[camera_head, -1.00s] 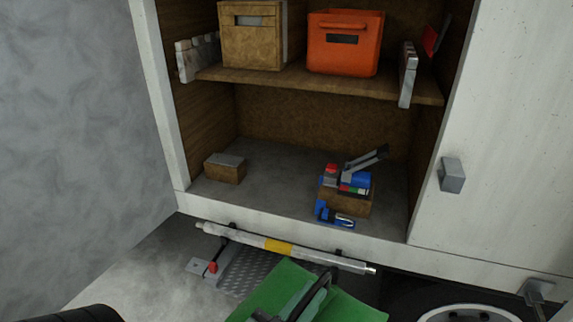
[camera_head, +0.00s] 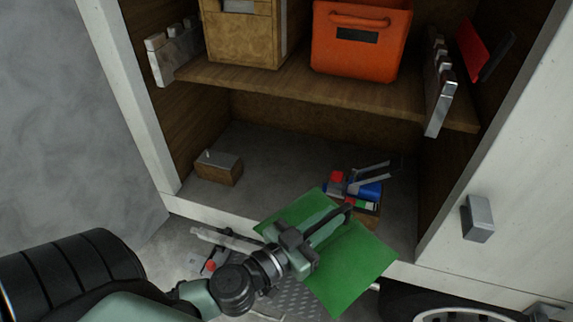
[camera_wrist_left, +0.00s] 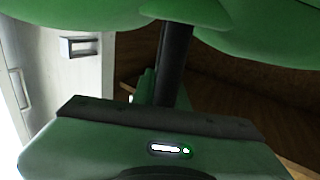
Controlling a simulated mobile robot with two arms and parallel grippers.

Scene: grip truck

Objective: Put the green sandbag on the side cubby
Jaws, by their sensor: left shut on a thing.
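The green sandbag (camera_head: 352,270) hangs from my left gripper (camera_head: 325,222) in the head view, in front of the cubby's lower opening. My left gripper is shut on the sandbag's dark handle. In the left wrist view the green bag (camera_wrist_left: 255,30) fills the top of the picture, with a dark strap running down to the gripper. The side cubby's lower floor (camera_head: 275,165) is grey and lies just beyond the bag. The bag hides part of the cubby's front sill. My right gripper is not in view.
On the cubby floor stand a small brown box (camera_head: 219,168) at left and a box with blue and red tools (camera_head: 355,190) at right. A shelf (camera_head: 300,95) above holds a tan box (camera_head: 243,35) and an orange bin (camera_head: 360,50). Free floor lies between the two lower boxes.

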